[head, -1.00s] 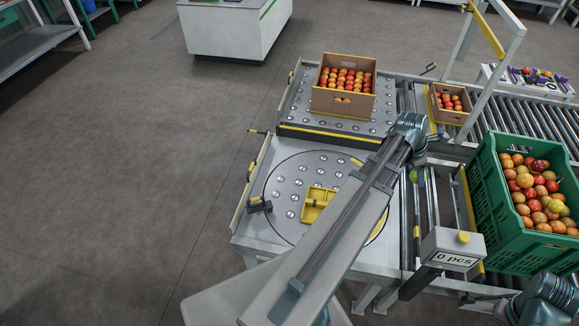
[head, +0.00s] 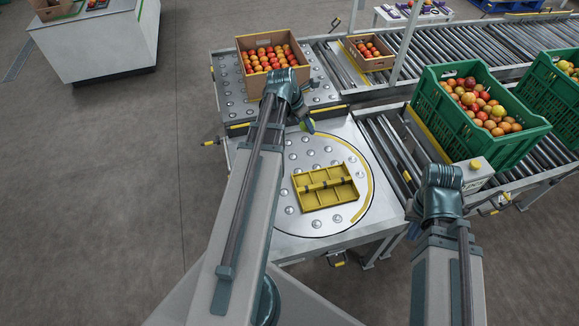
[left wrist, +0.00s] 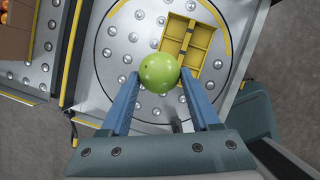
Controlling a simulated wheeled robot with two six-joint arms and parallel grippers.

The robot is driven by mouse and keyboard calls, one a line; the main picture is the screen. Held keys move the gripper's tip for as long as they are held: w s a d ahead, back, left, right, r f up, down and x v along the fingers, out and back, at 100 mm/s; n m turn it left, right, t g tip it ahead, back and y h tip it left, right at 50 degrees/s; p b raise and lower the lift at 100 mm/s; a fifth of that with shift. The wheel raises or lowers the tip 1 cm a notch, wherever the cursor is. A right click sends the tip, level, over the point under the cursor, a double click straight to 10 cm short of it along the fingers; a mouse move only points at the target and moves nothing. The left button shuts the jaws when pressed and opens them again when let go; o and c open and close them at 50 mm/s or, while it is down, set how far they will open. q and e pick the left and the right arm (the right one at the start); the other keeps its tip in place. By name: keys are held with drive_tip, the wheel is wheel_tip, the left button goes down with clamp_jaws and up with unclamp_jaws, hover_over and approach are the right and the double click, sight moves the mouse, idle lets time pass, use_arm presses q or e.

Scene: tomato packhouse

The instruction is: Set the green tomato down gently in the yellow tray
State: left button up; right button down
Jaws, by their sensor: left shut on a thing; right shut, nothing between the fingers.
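My left gripper (left wrist: 159,77) is shut on the green tomato (left wrist: 159,72), which sits between its two blue fingertips in the left wrist view. The yellow tray (head: 345,193) lies on the turntable and has several compartments, which look empty.
The round turntable (head: 290,222) has metal studs and a yellow arc along its edge. A cardboard box (head: 258,85) of tomatoes stands behind it. A green crate (head: 510,150) full of tomatoes stands on the right, with roller conveyors (head: 480,50) behind.

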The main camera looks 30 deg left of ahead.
use_arm(q)
wheel_tip(320, 180, down, 24)
drive_tip(key=m+b, duration=0.2)
drive_tip(key=b, duration=2.1)
drive_tip(key=shift+r+h, duration=0.15)
drive_tip(key=shift+h, duration=0.25)
drive_tip(key=shift+g, duration=0.3)
wheel_tip(320, 180, down, 6)
drive_tip(key=b, duration=0.6)
drive_tip(key=shift+f, duration=0.2)
drive_tip(key=shift+f+b, duration=0.55)
drive_tip(key=shift+b, duration=0.3)
drive_tip(key=o, duration=1)
drive_tip(key=c, duration=0.3)
drive_tip(key=shift+c, duration=0.2)
drive_tip(key=shift+r, duration=0.1)
